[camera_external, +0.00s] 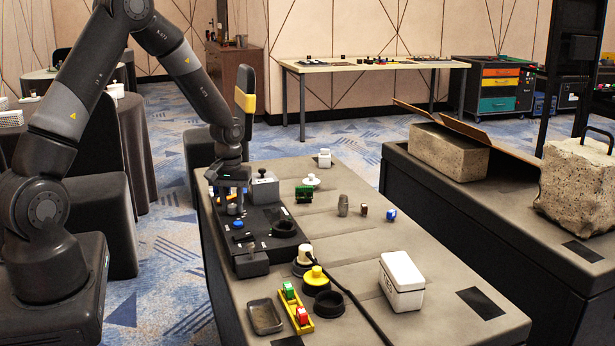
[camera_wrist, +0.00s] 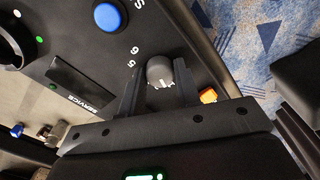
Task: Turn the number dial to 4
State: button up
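The number dial (camera_wrist: 160,70) is a small grey knob with a white mark on its face, on a dark control panel (camera_wrist: 75,50). In the external view, my gripper (camera_external: 236,205) points down at the far left part of the panel (camera_external: 268,222), and the dial is hard to make out there. The digit 4 is not visible; a finger may cover it.
A blue button (camera_wrist: 109,16) and an orange part (camera_wrist: 208,95) flank the dial. A grey box with a knob (camera_external: 265,186) stands behind the panel. A yellow button (camera_external: 315,278), a white box (camera_external: 401,281) and a black cable share the table (camera_external: 350,245).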

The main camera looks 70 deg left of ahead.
jog(key=c, duration=0.5)
jog(key=shift+m, duration=0.4)
jog(key=m, duration=0.7)
jog(key=shift+m, duration=0.3)
jog(key=m, duration=0.4)
jog(key=shift+m, duration=0.3)
jog(key=m, duration=0.4)
jog(key=shift+m, duration=0.3)
